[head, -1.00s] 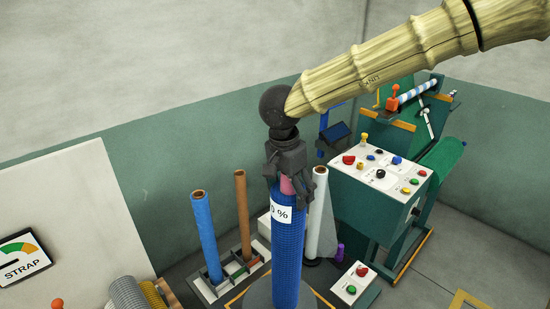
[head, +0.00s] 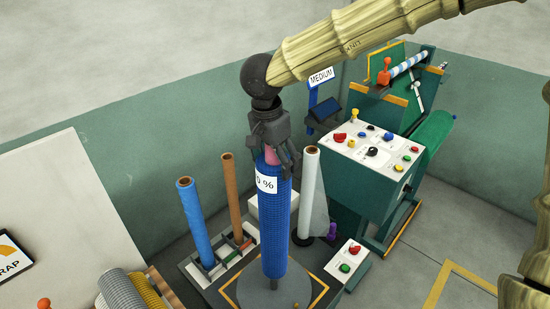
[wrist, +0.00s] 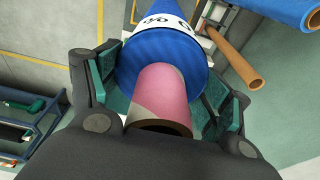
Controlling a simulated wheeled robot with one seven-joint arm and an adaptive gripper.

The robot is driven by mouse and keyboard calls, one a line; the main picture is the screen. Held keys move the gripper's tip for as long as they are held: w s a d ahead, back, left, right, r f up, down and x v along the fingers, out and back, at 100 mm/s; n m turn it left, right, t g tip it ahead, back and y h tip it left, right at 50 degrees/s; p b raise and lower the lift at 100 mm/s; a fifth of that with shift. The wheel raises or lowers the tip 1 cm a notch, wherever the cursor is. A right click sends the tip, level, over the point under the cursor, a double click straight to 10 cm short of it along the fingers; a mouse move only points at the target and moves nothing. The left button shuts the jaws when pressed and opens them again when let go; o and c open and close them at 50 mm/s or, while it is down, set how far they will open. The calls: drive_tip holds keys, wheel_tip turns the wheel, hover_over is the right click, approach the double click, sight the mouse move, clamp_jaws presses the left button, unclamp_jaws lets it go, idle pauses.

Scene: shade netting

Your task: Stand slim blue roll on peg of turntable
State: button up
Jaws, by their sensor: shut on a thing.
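My gripper (head: 275,160) is shut on the pink core at the top of a blue netting roll (head: 274,225). The roll is upright and has a white label ending in "0 %". In the wrist view the roll (wrist: 160,62) points away between the fingers (wrist: 160,98), with the pink core end nearest. The grey round turntable (head: 290,292) is directly below the roll. A short dark stub shows between the roll's lower end and the disc; I cannot tell whether it is peg or core. Another, thinner-looking blue roll (head: 195,222) stands in the rack at the left.
The rack (head: 203,280) also holds a brown tube (head: 231,190). A white roll (head: 309,190) stands close to the right of the held roll. A small button box (head: 347,262) and a green machine with a control panel (head: 375,150) are further right. Open floor lies at lower right.

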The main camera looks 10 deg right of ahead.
drive_tip(key=shift+a+r+p, duration=0.1)
drive_tip(key=shift+r+p, duration=0.1)
drive_tip(key=shift+p, duration=0.2)
drive_tip(key=shift+s+f, duration=0.1)
drive_tip(key=shift+f, duration=0.45)
drive_tip(key=shift+f+b, duration=0.75)
drive_tip(key=shift+f, duration=5.2)
drive_tip(key=o, duration=2.1)
drive_tip(key=shift+f, duration=0.1)
drive_tip(key=r, duration=0.4)
drive_tip(key=a+r, duration=0.1)
drive_tip(key=r, duration=0.3)
drive_tip(key=s+r, duration=0.1)
drive_tip(key=r, duration=0.3)
drive_tip(key=shift+a, duration=0.25)
